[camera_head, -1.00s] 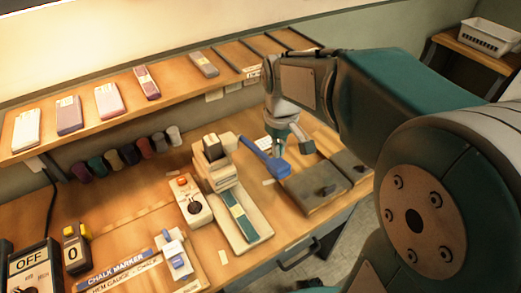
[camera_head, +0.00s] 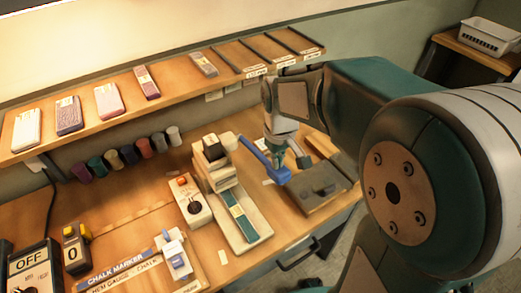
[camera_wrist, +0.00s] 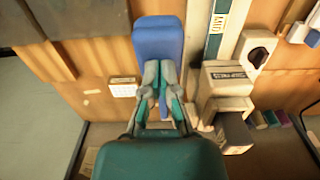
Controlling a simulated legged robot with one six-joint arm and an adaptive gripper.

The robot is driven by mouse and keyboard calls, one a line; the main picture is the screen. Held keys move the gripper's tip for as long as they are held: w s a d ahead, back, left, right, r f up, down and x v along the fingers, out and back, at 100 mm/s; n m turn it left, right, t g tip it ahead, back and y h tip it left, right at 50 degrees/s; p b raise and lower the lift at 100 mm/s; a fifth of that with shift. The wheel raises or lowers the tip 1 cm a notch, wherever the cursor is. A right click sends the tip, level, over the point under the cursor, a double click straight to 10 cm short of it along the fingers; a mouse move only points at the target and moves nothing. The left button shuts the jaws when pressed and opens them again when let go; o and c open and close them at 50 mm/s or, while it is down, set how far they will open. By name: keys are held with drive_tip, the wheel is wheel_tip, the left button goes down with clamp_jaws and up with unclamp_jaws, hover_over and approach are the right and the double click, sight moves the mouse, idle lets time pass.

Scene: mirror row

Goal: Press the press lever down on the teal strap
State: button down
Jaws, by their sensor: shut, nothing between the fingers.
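The press (camera_head: 213,165) is a pale block with a dark top on a pale base, left of my gripper. The teal strap (camera_head: 238,212) lies on the base and shows with a "MID" label in the wrist view (camera_wrist: 216,35). The press lever (camera_head: 258,152) is a blue bar reaching right from the press to a wide blue paddle (camera_wrist: 158,40). My gripper (camera_head: 289,160) is shut and empty, over the lever near its paddle. In the wrist view its fingertips (camera_wrist: 160,68) overlap the paddle's near edge; contact cannot be told.
A control box with an orange button (camera_head: 192,200) stands left of the press. A dark block with a knob (camera_head: 320,187) is right of the lever. The table's front edge and a drawer handle (camera_head: 300,255) are close by.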

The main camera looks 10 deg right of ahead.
wheel_tip(320, 180, down, 6)
drive_tip(key=shift+f, duration=0.25)
idle(1.1)
wheel_tip(320, 180, up, 15)
idle(1.5)
drive_tip(key=s+m+t, duration=0.3)
drive_tip(key=s+t, duration=0.2)
drive_tip(key=s, duration=0.9)
drive_tip(key=shift+r+m+t, duration=0.3)
drive_tip(key=shift+r, duration=0.1)
idle(1.1)
